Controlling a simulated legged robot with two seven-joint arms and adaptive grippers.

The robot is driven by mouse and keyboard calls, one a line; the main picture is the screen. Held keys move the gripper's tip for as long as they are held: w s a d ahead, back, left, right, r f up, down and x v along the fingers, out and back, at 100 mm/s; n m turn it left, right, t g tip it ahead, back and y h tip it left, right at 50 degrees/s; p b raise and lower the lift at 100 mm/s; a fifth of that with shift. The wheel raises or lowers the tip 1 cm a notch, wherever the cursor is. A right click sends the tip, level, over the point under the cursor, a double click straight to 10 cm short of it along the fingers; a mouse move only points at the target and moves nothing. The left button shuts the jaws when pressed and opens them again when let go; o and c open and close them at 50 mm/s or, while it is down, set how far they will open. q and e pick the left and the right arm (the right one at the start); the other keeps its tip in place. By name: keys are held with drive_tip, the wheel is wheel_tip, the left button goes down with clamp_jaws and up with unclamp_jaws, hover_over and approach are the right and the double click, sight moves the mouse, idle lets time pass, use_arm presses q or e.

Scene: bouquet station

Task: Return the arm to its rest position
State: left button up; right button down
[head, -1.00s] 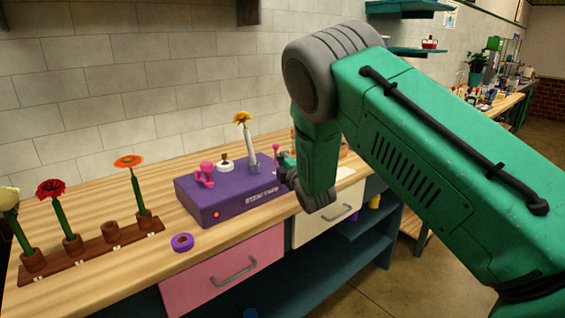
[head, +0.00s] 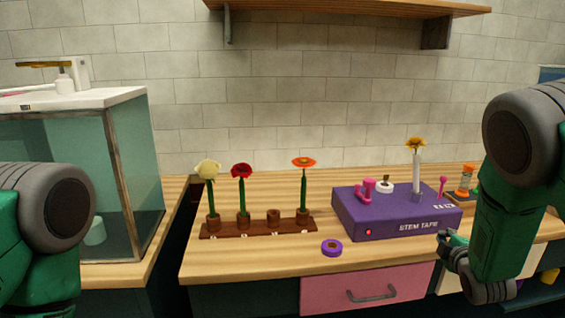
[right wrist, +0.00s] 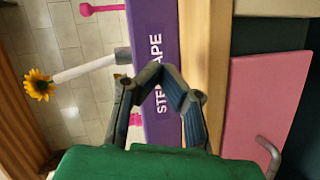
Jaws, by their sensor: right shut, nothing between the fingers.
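My right gripper (head: 449,246) is shut and empty, just in front of the right end of the purple stem tape box (head: 372,220). In the right wrist view its fingers (right wrist: 172,80) close in front of the box's lettered face (right wrist: 145,35). My right arm (head: 510,235) hangs bent at the right edge of the head view. Part of my left arm (head: 40,255) shows at the lower left, but its gripper is out of view. A yellow flower (head: 415,144) with a white-wrapped stem stands upright on the box, apart from my gripper.
A brown rack (head: 258,232) holds a cream, a red and an orange flower, with one empty socket. A purple tape roll (head: 332,247) lies on the wooden counter (head: 240,262). A glass tank (head: 75,180) stands left across a gap. A shelf (head: 350,8) hangs above.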

drive_tip(key=s+a+f+m+g+y, duration=0.1)
drive_tip(key=s+a+f+m+g, duration=0.3)
drive_tip(key=s+f, duration=0.75)
drive_tip(key=s+a+f+m+g+y, duration=0.1)
drive_tip(key=s+a+f+m+g, duration=0.3)
drive_tip(key=s+f, duration=0.75)
use_arm(q)
drive_tip(key=shift+d+f+b, duration=0.15)
drive_tip(key=shift+f+b, duration=0.55)
drive_tip(key=shift+f, duration=0.1)
use_arm(e)
drive_tip(key=s+a+m+g, duration=0.2)
drive_tip(key=s+a+g, duration=0.1)
drive_tip(key=s, duration=0.7)
drive_tip(key=s+a+m+g+y, duration=0.1)
drive_tip(key=s+a+m+g, duration=0.1)
drive_tip(key=s, duration=0.9)
drive_tip(key=shift+a+f+g, duration=0.45)
drive_tip(key=shift+a+g, duration=0.15)
drive_tip(key=shift+a, duration=0.4)
use_arm(q)
drive_tip(key=shift+d, duration=0.1)
use_arm(e)
drive_tip(key=shift+d, duration=0.1)
